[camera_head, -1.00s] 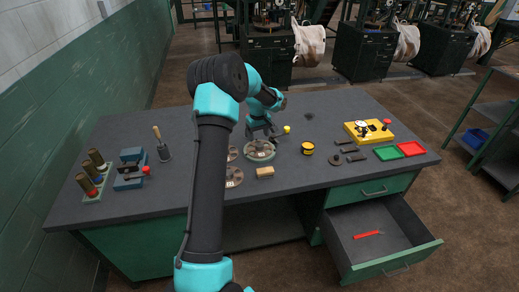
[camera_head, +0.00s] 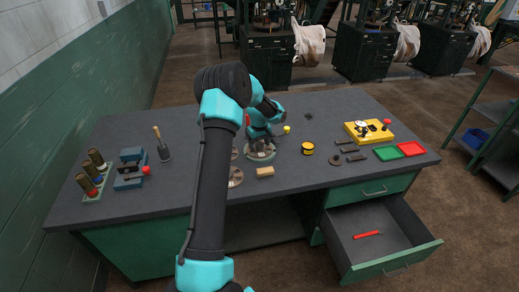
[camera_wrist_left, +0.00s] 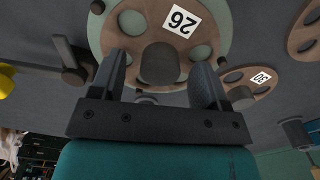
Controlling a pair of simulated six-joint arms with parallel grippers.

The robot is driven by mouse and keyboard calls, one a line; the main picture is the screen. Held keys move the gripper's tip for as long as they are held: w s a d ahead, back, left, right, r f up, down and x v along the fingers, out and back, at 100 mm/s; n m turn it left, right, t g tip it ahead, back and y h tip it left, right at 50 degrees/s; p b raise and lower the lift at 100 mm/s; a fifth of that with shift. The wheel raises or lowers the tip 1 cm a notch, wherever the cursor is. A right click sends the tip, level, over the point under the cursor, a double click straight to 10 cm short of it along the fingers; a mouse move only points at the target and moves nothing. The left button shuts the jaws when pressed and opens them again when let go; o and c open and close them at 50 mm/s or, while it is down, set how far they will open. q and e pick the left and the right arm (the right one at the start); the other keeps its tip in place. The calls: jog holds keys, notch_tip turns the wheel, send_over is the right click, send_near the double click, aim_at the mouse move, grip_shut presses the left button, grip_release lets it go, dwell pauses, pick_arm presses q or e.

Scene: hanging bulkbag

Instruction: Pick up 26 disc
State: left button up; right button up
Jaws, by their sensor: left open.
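The 26 disc (camera_wrist_left: 153,30) is brown with a white "26" label, round holes and a dark central knob (camera_wrist_left: 160,64). It lies on a pale green round base on the bench, and its lower part shows in the head view (camera_head: 262,155). My left gripper (camera_wrist_left: 160,82) is open, with one finger on each side of the knob in the left wrist view. I cannot tell whether the fingers touch it. In the head view my left gripper (camera_head: 262,143) is over the disc and partly hides it. My right gripper is not in view.
A disc labelled 30 (camera_wrist_left: 252,82) and another brown disc (camera_wrist_left: 304,32) lie close by. A tan block (camera_head: 265,172), a yellow-black round item (camera_head: 308,148) and a yellow fixture (camera_head: 368,131) stand on the bench (camera_head: 320,170). An open drawer (camera_head: 390,260) sticks out below.

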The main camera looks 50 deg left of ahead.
pick_arm(q)
jog(key=shift+c, duration=0.2)
jog(key=c, duration=1.2)
